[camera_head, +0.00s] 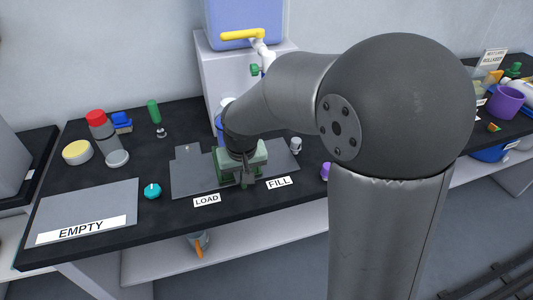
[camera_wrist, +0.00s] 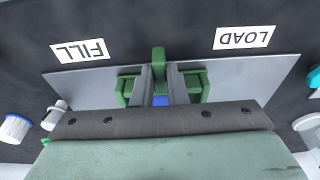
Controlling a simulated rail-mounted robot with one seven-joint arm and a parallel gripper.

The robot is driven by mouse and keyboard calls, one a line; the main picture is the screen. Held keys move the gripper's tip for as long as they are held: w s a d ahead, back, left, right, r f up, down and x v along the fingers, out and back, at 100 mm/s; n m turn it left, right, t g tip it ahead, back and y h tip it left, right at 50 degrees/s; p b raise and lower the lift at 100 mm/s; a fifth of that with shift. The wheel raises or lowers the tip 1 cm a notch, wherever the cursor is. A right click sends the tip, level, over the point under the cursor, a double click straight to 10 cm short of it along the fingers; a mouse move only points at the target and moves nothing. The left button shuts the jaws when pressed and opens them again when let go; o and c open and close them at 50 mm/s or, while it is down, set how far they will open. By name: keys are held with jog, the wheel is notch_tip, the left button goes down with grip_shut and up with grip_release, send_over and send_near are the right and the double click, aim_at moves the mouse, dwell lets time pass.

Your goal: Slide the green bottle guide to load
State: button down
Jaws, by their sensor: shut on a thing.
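The green bottle guide (camera_head: 258,153) sits on a flat grey plate (camera_head: 190,178) on the dark bench, roughly midway between the LOAD label (camera_head: 207,200) and the FILL label (camera_head: 279,182). My gripper (camera_head: 243,172) reaches down to it and is shut on its upright green handle. In the wrist view the two fingers (camera_wrist: 159,80) flank the middle of the guide (camera_wrist: 195,87), with green blocks on both sides. A bit of blue shows between the fingers. The wrist view also shows LOAD (camera_wrist: 244,37) on the right and FILL (camera_wrist: 82,50) on the left. My arm hides part of the guide.
A grey EMPTY mat (camera_head: 85,210) lies at left. A teal-capped item (camera_head: 152,190) stands between it and the plate. A red-capped bottle (camera_head: 97,125) and a yellow-lidded jar (camera_head: 77,152) stand behind. A white dispenser with a blue tank (camera_head: 240,15) rises behind the plate.

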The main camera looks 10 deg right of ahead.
jog(key=shift+s+a, duration=0.1)
jog(key=shift+a, duration=1.05)
jog(key=shift+s+a+b, duration=0.2)
jog(key=shift+a+b, duration=0.15)
jog(key=shift+a, duration=1.55)
jog(key=shift+s+a+b, duration=0.2)
jog(key=shift+a+b, duration=0.1)
jog(key=shift+a, duration=1.7)
jog(key=c, duration=1.2)
grip_release()
jog(key=shift+c, duration=0.2)
jog(key=shift+r, duration=0.1)
